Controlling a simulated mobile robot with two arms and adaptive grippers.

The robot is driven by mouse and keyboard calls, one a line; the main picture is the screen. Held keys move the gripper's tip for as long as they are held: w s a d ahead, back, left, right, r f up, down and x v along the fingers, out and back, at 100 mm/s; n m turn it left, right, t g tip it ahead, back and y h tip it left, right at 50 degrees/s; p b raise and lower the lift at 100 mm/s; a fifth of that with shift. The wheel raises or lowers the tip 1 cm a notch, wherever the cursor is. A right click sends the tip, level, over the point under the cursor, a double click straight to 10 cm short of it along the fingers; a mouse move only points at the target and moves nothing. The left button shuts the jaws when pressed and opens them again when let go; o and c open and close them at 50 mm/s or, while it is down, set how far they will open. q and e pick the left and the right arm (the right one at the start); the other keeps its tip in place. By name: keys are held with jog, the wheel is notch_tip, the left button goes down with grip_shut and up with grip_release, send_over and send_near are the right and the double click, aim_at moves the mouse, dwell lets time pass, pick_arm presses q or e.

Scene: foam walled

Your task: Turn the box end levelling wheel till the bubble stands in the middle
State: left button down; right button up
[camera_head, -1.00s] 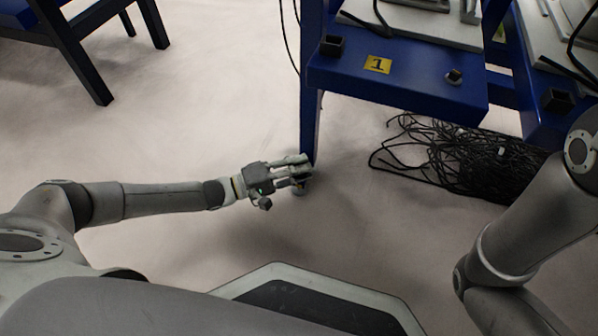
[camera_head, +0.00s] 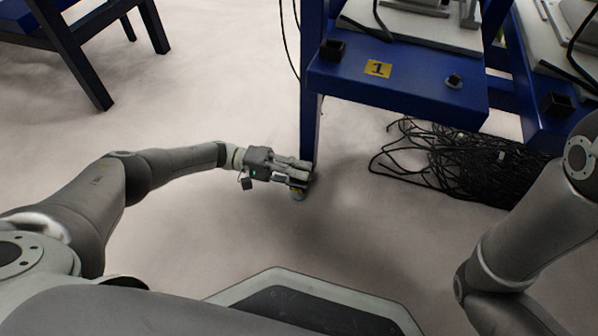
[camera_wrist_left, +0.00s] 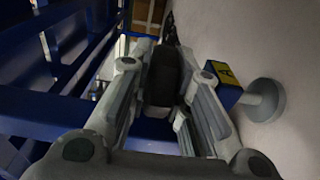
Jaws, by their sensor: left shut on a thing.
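My left gripper (camera_head: 303,172) is at the foot of the near blue table leg (camera_head: 309,125), close to the floor. In the left wrist view its fingers (camera_wrist_left: 160,100) are shut on a dark rounded thing (camera_wrist_left: 165,75), which looks like the levelling wheel. A grey round foot (camera_wrist_left: 266,100) on a stem stands on the floor beside the fingers, under a blue leg end with a yellow label (camera_wrist_left: 228,74). The foot also shows below the gripper in the head view (camera_head: 299,195). A small round level (camera_head: 454,81) sits on the blue tabletop; its bubble is too small to read. My right gripper is out of view.
The blue table (camera_head: 420,98) carries a yellow label "1" (camera_head: 378,69) and a black block (camera_head: 332,49). A heap of black cables (camera_head: 450,165) lies on the floor under it. A second blue frame (camera_head: 75,45) stands back left. The floor left of the leg is clear.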

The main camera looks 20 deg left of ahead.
pick_arm(q)
jog(key=shift+s+f+m+g, duration=0.1)
jog(key=shift+m+g, duration=0.5)
jog(key=shift+g, duration=0.3)
jog(key=c, duration=1.6)
grip_release()
jog(key=shift+d, duration=0.1)
